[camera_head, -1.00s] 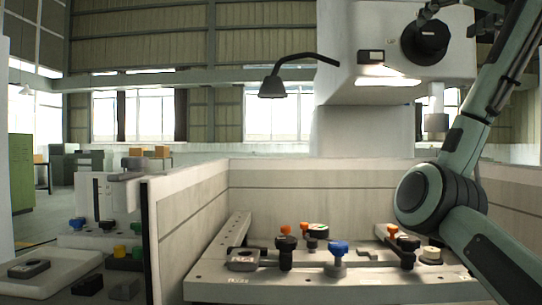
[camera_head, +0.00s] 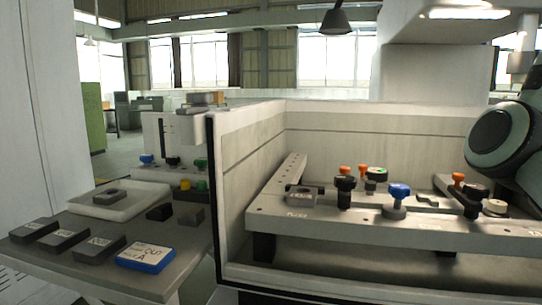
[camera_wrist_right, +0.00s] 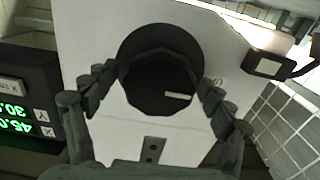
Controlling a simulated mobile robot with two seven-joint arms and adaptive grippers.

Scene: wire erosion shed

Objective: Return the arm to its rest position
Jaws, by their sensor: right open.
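My right arm (camera_head: 503,140) shows only in part at the right edge of the head view, by the machine's work tank; its gripper is outside that view. In the right wrist view my right gripper (camera_wrist_right: 152,88) is open, with its fingers apart and nothing held between them. A round black knob (camera_wrist_right: 160,70) on a white machine housing (camera_wrist_right: 95,30) lies ahead, framed between the fingers. I cannot tell how far it is from the fingertips. My left gripper is not in view.
The tank wall (camera_head: 300,140) surrounds a fixture plate (camera_head: 350,222) with clamps and blue, orange and black knobs. A side table (camera_head: 190,262) at left holds dark blocks, a blue-edged card (camera_head: 146,256) and a white tray (camera_head: 120,203). A readout (camera_wrist_right: 25,105) and wire grid (camera_wrist_right: 285,130) flank the knob.

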